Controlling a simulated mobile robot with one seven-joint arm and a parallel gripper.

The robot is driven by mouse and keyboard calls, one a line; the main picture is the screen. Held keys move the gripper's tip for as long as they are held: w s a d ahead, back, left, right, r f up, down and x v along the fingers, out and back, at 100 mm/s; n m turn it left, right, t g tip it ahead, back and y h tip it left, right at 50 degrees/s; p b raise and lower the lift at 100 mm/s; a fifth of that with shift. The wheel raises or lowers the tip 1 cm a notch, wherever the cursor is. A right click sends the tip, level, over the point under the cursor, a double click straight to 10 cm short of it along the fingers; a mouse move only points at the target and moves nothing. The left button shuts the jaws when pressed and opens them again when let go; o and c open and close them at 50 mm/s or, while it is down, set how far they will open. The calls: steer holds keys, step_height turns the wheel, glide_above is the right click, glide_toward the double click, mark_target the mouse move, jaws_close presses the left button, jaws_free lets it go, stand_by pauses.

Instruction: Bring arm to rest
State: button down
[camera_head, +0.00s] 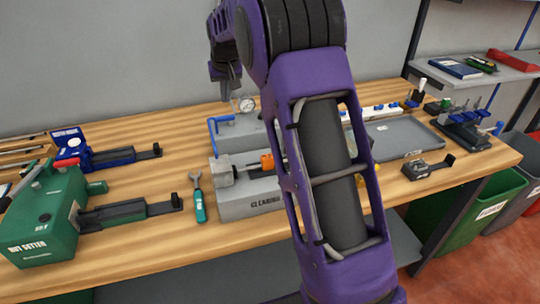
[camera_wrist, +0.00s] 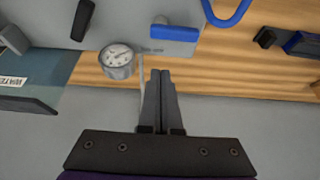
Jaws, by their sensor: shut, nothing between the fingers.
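My purple arm rises across the middle of the head view and hides part of the bench. My gripper (camera_head: 226,84) hangs at the upper middle of that view, above the back of the wooden bench (camera_head: 130,234). In the wrist view my gripper (camera_wrist: 160,78) has its two grey fingers pressed together with nothing between them. A round dial gauge (camera_wrist: 117,60) shows just left of the fingertips there. It also shows in the head view (camera_head: 246,104), on the grey fixture at the back of the bench.
A green nut setter (camera_head: 45,225) and a blue machine (camera_head: 70,150) stand left. A teal-handled wrench (camera_head: 199,205) lies near a grey clamping fixture (camera_head: 240,203). A grey tray (camera_head: 405,135) and a blue-handled rack (camera_head: 465,128) are right. Bins (camera_head: 455,225) stand beyond the bench's right end.

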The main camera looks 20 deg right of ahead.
step_height(320, 180, up, 2)
steer(key=shift+r+p, duration=0.2)
steer(key=shift+p, duration=0.4)
